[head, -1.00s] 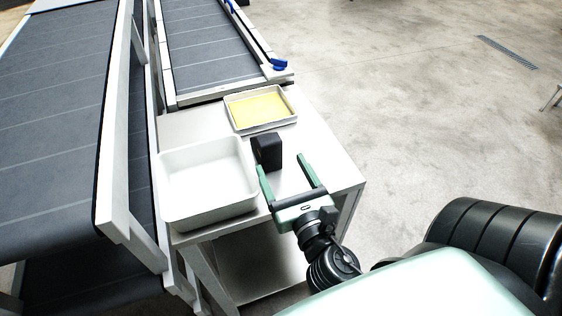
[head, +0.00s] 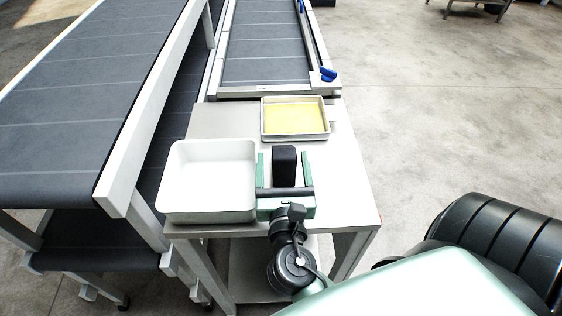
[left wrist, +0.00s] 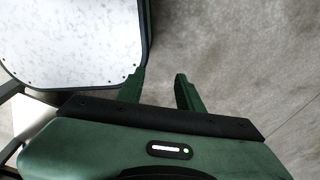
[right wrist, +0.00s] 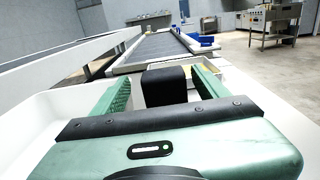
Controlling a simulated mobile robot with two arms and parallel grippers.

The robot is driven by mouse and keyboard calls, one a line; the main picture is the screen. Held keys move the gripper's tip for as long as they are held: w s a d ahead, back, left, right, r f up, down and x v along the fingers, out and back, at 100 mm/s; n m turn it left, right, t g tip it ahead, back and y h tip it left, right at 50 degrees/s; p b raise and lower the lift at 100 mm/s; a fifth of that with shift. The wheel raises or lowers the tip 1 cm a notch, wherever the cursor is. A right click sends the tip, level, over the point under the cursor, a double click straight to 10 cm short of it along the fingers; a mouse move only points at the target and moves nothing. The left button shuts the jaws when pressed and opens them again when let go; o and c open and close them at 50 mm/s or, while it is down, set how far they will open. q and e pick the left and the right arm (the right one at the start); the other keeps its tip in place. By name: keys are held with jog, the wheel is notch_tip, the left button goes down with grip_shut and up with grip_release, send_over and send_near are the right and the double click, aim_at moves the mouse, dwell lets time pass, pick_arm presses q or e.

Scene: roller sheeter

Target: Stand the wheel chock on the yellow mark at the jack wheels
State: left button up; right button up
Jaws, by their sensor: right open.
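A black block (head: 285,165), which looks like the wheel chock, stands upright on the white table. My right gripper (head: 284,154) is open, with one green finger on each side of the block. The right wrist view shows the block (right wrist: 165,84) between the fingers, with a gap visible beside it; contact is not clear. My left gripper (left wrist: 160,75) shows only in its wrist view, with its fingers apart and nothing between them, above the grey floor. I see no clear yellow floor mark or jack wheels.
A white bin (head: 212,215) stands just left of my right gripper. A shallow tray with a yellow surface (head: 295,119) lies behind the block. The table (head: 345,190) has bare room on the right. Conveyor belts (head: 75,110) stand at the left and back. Open floor (head: 440,110) lies to the right.

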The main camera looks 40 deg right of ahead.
aim_at(284, 173)
notch_tip(284, 173, down, 3)
jog(key=shift+d+f, duration=0.15)
jog(key=shift+f, duration=0.05)
jog(key=shift+w+d+r+p, duration=0.25)
jog(key=shift+w+d+p, duration=0.1)
jog(key=shift+w+d, duration=0.35)
jog(key=p+x, duration=0.1)
jog(key=x, duration=0.4)
jog(key=shift+w+a+p, duration=0.15)
jog(key=shift+p, duration=0.2)
jog(key=shift+w+f, duration=0.1)
jog(key=shift+w, duration=0.15)
jog(key=shift+s, duration=0.1)
jog(key=shift+c, duration=0.6)
pick_arm(q)
jog(key=shift+s+d+r, duration=0.15)
jog(key=shift+d+r, duration=0.1)
jog(key=shift+r, duration=0.3)
jog(key=shift+s+d+r, duration=0.1)
jog(key=shift+d+r, duration=0.15)
jog(key=shift+r, duration=0.25)
pick_arm(e)
grip_shut()
